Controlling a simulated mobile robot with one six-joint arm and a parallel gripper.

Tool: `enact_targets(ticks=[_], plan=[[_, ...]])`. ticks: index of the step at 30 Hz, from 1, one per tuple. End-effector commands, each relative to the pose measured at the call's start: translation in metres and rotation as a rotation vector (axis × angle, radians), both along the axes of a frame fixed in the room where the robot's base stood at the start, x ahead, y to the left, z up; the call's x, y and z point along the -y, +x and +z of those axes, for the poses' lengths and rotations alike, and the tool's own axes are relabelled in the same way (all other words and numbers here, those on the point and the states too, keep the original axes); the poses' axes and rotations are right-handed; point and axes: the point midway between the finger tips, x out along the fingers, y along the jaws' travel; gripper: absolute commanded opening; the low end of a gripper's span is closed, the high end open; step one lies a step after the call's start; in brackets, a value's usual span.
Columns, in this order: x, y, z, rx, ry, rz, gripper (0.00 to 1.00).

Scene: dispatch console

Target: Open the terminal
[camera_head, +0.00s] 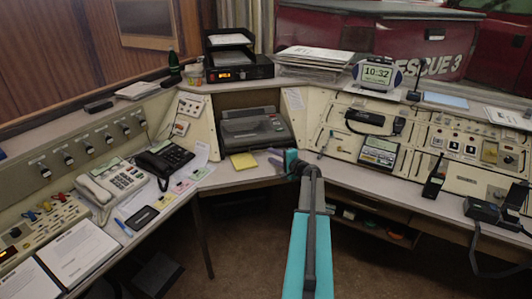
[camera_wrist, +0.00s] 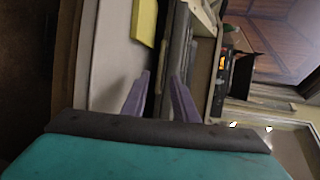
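The terminal (camera_head: 252,132) is a dark grey case in the middle recess of the console. Its lid appears to lie down, and no screen shows. My gripper (camera_head: 273,158) is close to the front right of the terminal, low over the desk. In the wrist view my gripper (camera_wrist: 158,88) has its two purple fingers apart with nothing held. The terminal's dark front edge (camera_wrist: 178,48) runs up the picture and shows between and beyond the fingers. Whether a finger touches it I cannot tell.
A yellow pad (camera_head: 243,161) lies on the desk left of my gripper and shows in the wrist view (camera_wrist: 144,20). A black telephone (camera_head: 165,160) stands to the left. A radio (camera_head: 240,72) with a tray on top sits behind the terminal. Console panels (camera_head: 340,125) rise at right.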

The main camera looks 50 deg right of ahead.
Motion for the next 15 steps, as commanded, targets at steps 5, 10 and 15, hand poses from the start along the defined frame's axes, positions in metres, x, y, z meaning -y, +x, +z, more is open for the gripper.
enact_targets(ticks=[5,10,15], plan=[[0.004,0.021,-0.003,0.001,0.002,0.002,0.26],[0.007,0.039,-0.007,0.000,0.002,0.000,0.26],[0.009,0.052,-0.010,0.000,0.000,0.001,0.26]])
